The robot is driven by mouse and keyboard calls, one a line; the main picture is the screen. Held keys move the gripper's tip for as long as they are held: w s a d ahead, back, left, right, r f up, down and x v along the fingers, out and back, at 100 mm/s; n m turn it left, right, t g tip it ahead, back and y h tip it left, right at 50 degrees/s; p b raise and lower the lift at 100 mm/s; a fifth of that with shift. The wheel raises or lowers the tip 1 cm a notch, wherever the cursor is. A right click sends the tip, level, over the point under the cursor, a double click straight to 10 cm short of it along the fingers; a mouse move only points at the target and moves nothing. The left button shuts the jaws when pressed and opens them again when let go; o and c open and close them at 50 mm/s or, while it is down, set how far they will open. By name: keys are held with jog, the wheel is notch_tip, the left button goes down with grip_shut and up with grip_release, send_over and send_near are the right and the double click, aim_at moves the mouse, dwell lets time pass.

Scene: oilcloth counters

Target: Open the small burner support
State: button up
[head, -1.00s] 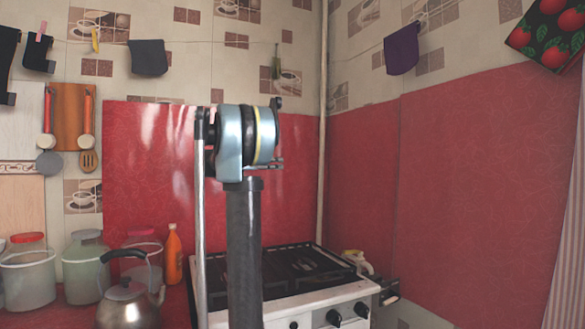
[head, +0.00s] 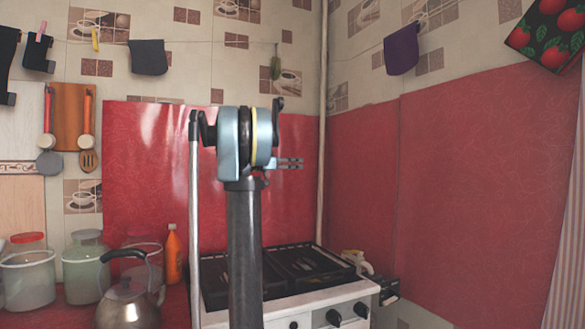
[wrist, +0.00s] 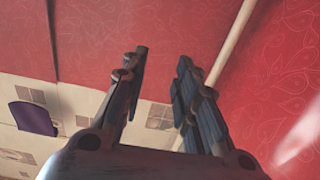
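The white stove (head: 320,300) stands low in the middle of the head view. Dark burner supports (head: 308,262) lie on its top. My arm hides part of the left side, and I cannot tell which support is the small one. My gripper (wrist: 162,57) shows in the wrist view with its two fingers apart and nothing between them. It faces the red wall panels and the tiles, and no burner support shows in that view. In the head view my arm stands in front of the stove, with its upper joint well above the stove top.
A metal kettle (head: 128,302) stands left of the stove. An orange bottle (head: 173,255) and lidded jars (head: 86,265) are behind it. A pale pipe (head: 322,120) runs down the corner. Red panels (head: 470,190) cover the right wall. Cloths hang on a line above.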

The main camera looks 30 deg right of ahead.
grip_shut()
jog(key=shift+o, duration=0.5)
grip_release()
jog(key=shift+a, duration=0.1)
jog(key=a, duration=1.2)
jog(key=shift+w, duration=0.4)
jog(key=shift+f, duration=0.1)
